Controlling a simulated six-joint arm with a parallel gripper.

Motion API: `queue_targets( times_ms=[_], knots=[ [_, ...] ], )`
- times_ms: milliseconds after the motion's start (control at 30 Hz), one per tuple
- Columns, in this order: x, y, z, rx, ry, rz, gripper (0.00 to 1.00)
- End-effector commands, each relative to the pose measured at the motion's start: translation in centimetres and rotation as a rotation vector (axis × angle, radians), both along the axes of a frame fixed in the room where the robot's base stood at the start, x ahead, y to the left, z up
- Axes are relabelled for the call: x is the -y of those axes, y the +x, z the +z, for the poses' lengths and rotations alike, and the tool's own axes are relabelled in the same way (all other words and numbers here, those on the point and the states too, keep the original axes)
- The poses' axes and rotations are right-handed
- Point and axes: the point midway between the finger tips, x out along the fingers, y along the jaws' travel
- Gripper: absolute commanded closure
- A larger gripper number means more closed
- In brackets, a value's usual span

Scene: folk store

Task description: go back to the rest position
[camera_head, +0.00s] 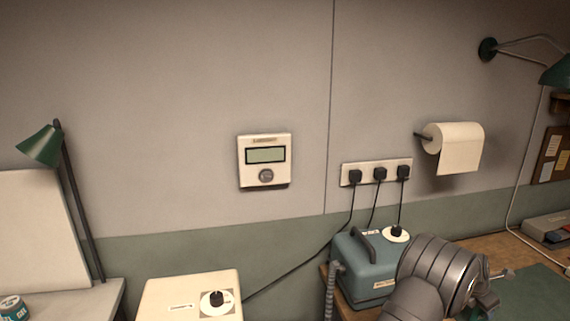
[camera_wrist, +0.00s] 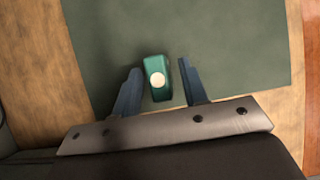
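My gripper (camera_wrist: 158,72) shows in the wrist view with its two blue-grey fingers apart. In the head view my arm is at the lower right, over the bench, and the gripper's end is small and partly hidden there.
A teal box with a handle (camera_head: 364,276) stands just left of my arm. Black cords run from a wall socket strip (camera_head: 366,171). A cream box with a knob (camera_head: 170,302) is at lower left. A green lamp (camera_head: 558,74) hangs at upper right, near a paper roll (camera_head: 460,148).

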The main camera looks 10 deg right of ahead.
Motion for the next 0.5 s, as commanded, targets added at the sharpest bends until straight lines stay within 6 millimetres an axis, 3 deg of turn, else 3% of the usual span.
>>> queue_targets(
  times_ms=[500],
  knots=[
    [-4.5, 0.1, 8.0, 0.002, -0.002, 0.001, 0.60]
  ],
)
